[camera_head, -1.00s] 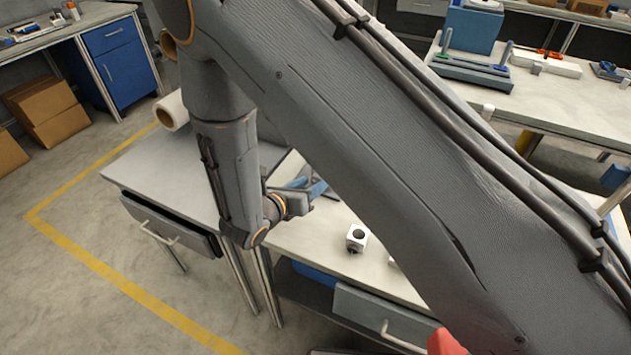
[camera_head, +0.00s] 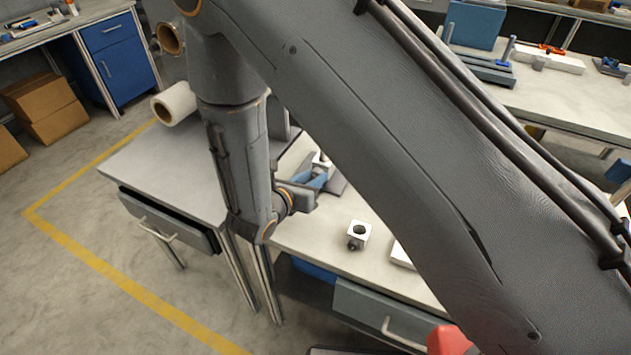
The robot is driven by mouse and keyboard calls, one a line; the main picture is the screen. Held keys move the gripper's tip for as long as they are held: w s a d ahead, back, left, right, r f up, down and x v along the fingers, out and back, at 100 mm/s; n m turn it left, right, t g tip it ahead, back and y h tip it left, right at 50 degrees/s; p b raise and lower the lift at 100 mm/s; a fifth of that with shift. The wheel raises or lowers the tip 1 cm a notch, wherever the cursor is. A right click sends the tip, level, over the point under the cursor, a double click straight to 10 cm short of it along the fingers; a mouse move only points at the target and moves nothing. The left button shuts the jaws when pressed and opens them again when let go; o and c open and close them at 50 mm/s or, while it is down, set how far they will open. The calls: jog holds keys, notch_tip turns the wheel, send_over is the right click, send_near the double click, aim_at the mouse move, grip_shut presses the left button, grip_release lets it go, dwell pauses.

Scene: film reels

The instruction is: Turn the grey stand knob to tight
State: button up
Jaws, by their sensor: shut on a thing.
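My gripper (camera_head: 308,193) is at the back of the near workbench, beside a small device with a blue part (camera_head: 311,178), a grey base (camera_head: 337,183) and a white piece on top (camera_head: 322,161). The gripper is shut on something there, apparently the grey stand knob. My wrist and the gripper body hide the knob and the fingertips, so the knob's angle cannot be told. A white block with a round hole and a dark knob (camera_head: 359,233) stands apart on the bench, to the right and nearer.
My arm covers much of the right side. A grey side table (camera_head: 150,160) with a partly open drawer and a paper roll (camera_head: 175,104) is on the left. A second bench (camera_head: 560,105) stands behind.

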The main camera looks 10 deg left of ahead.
jog(key=shift+d+m+y+b, duration=0.15)
jog(key=shift+m+y+b, duration=0.15)
jog(key=shift+m+b, duration=0.1)
jog(key=o, duration=1.1)
jog(key=shift+c, duration=0.2)
jog(key=shift+s+a+r, duration=0.1)
jog(key=shift+s+a, duration=0.1)
jog(key=shift+s, duration=0.05)
jog(key=b+v, duration=0.1)
jog(key=v, duration=0.6)
jog(key=shift+s+b, duration=0.15)
jog(key=shift+b, duration=0.2)
jog(key=shift+d, duration=0.1)
